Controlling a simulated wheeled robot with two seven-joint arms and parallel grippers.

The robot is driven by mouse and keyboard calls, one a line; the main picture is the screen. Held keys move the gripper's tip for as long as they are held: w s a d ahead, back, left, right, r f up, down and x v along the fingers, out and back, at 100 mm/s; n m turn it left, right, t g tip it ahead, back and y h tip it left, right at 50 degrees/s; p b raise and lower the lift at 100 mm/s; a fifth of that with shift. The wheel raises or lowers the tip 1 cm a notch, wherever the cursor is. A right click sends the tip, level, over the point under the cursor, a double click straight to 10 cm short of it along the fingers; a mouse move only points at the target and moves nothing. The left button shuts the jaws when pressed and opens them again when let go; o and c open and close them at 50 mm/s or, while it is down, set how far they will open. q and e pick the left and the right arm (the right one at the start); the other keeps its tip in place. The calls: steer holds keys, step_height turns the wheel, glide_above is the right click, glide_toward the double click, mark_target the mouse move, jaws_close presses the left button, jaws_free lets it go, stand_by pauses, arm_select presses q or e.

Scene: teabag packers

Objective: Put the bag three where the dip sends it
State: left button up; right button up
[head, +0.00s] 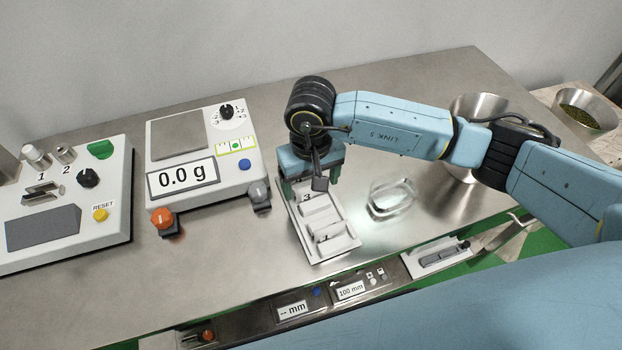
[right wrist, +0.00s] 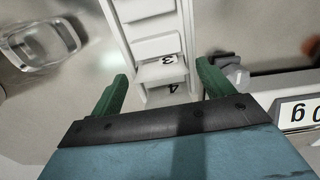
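A white slotted rack (head: 318,247) lies on the steel bench, with pale blocks or bags in it. Its marks 3 and 4 show in the right wrist view, where the rack (right wrist: 133,42) runs up the middle. The numbered 3 slot (right wrist: 168,62) lies between my fingertips; I cannot tell whether a separate bag three rests there. My right gripper (head: 312,184) is over the rack's far end, pointing down. A clear glass dish (head: 391,198) stands right of the rack. My left gripper is not in view.
A scale (head: 205,155) reading 0.0 g stands left of the rack, with an orange knob (head: 162,218) and a grey knob (head: 259,195) near it. A control box (head: 62,210) is farther left. A steel bowl (head: 478,105) is behind my right arm; front gauges (head: 350,291) line the edge.

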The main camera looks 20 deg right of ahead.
steer(key=shift+r, duration=0.5)
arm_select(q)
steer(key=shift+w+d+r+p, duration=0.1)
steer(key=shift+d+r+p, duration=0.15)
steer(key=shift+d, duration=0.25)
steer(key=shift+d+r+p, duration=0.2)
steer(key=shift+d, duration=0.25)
arm_select(e)
step_height(320, 180, up, 11)
steer(key=shift+r, duration=0.2)
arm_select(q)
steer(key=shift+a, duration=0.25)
